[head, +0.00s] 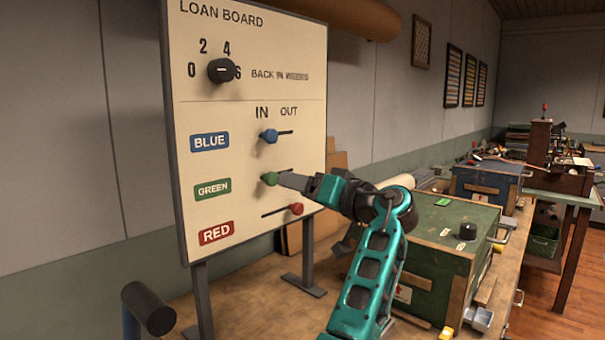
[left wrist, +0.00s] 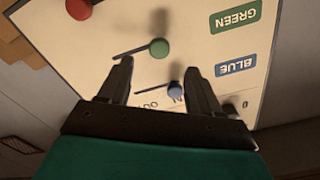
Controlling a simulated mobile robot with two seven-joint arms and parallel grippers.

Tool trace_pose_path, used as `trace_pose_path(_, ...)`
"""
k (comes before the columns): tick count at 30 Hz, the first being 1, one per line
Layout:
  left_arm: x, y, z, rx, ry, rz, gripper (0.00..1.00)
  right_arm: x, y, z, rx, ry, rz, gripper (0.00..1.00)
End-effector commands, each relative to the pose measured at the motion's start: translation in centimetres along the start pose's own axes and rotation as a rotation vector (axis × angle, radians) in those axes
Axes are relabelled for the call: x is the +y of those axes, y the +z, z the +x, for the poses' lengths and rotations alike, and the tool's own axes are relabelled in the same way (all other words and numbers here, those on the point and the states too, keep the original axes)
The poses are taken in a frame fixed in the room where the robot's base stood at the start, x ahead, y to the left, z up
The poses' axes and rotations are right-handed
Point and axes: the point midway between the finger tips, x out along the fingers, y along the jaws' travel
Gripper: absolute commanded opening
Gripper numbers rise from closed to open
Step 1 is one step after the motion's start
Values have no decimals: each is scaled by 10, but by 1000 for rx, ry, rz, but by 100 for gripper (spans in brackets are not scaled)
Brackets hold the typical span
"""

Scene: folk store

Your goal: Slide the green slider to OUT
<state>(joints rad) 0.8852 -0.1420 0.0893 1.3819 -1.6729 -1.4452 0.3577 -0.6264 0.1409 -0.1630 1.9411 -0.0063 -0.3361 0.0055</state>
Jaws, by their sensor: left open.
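The loan board (head: 255,95) stands upright on metal legs. Its green slider (head: 269,179) is a round knob at the left, IN end of its short slot, beside the GREEN label. My left gripper (head: 282,181) is open with its fingertips close to the green knob. In the left wrist view the board appears upside down. There the green knob (left wrist: 159,48) shows just beyond the gap between the left gripper's fingertips (left wrist: 159,63), with its slot running to the left. I cannot tell whether a finger touches it. My right gripper is not in view.
The blue slider (head: 269,136) sits above at its IN end. The red slider (head: 296,209) sits below at its OUT end. A black dial (head: 221,70) is near the board's top. A green box (head: 440,250) stands on the bench (head: 250,300) to the right.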

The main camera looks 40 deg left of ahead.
Motion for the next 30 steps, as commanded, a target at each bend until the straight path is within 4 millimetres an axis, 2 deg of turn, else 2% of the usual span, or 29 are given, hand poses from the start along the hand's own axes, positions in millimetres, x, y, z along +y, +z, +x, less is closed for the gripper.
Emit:
trace_pose_path(18,0,0,75,0,-2,2,64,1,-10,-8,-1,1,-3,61)
trace_pose_path(30,0,0,78,1,1,2,64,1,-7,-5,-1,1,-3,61)
